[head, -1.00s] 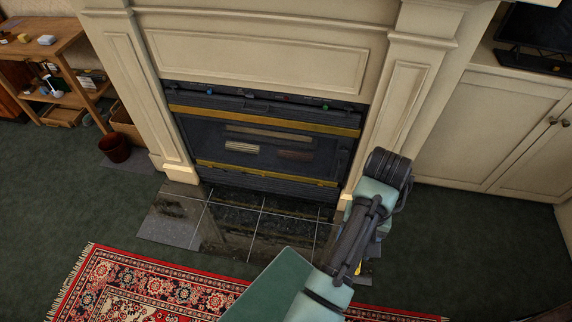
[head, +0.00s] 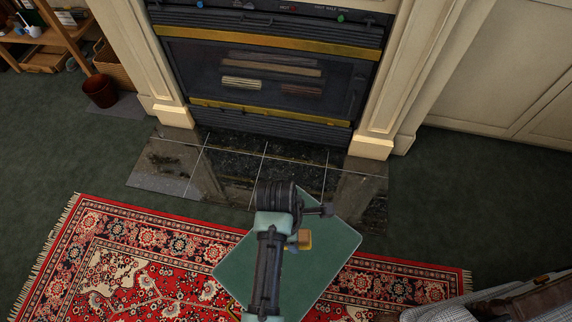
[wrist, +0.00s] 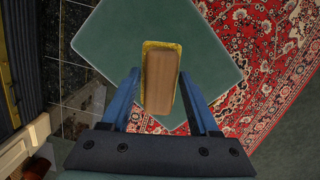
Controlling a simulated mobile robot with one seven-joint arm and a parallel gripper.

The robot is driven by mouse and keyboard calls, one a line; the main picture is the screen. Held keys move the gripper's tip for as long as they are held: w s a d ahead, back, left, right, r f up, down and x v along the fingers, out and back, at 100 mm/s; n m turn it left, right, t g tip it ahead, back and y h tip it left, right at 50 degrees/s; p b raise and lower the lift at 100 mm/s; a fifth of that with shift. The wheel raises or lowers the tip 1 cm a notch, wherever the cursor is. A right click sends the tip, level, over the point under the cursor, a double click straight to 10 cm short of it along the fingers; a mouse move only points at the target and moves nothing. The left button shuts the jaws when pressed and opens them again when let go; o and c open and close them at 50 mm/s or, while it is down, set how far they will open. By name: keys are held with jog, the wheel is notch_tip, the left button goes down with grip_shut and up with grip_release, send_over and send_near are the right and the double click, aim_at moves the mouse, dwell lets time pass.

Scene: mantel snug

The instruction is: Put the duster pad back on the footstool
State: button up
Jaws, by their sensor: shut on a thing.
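The duster pad is a brown block with a yellow underside. In the wrist view the pad (wrist: 160,80) is between the two blue fingers of my gripper (wrist: 159,76), which is shut on it. In the head view the pad (head: 304,240) shows beside the dark wrist, with my gripper (head: 299,236) mostly hidden by the arm. The footstool has a flat green square top (head: 322,272), also in the wrist view (wrist: 112,38). The pad overlaps this top in both views, its near end passing the top's edge in the wrist view. I cannot tell its height above it.
A red patterned rug (head: 110,262) lies around the footstool. Behind it are a dark tiled hearth (head: 230,165) and a fireplace (head: 270,75). A dark red pot (head: 100,91) stands at the left. A checked cloth and a wooden piece (head: 540,298) are at the lower right.

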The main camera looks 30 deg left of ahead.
jog(key=f+n, duration=0.1)
jog(key=s+a+f+n+b, duration=0.1)
jog(key=f, duration=0.1)
jog(key=shift+s+a+f, duration=0.15)
jog(key=shift+s+f, duration=0.05)
jog(key=shift+f, duration=0.05)
notch_tip(320, 180, down, 4)
jog(key=shift+f+b, duration=0.25)
jog(key=shift+b, duration=0.9)
jog(key=shift+f+b, duration=0.95)
jog(key=shift+f, duration=1.4)
jog(key=shift+f, duration=0.2)
jog(key=o, duration=1.3)
jog(key=r+p, duration=0.1)
jog(key=r, duration=0.3)
jog(key=a+r+p, duration=0.1)
jog(key=r+p, duration=0.1)
jog(key=r, duration=0.2)
jog(key=s+r+p, duration=0.1)
jog(key=r, duration=0.3)
jog(key=shift+s+a+r+p, duration=0.1)
jog(key=shift+a+r+p, duration=0.05)
jog(key=shift+a+p, duration=0.15)
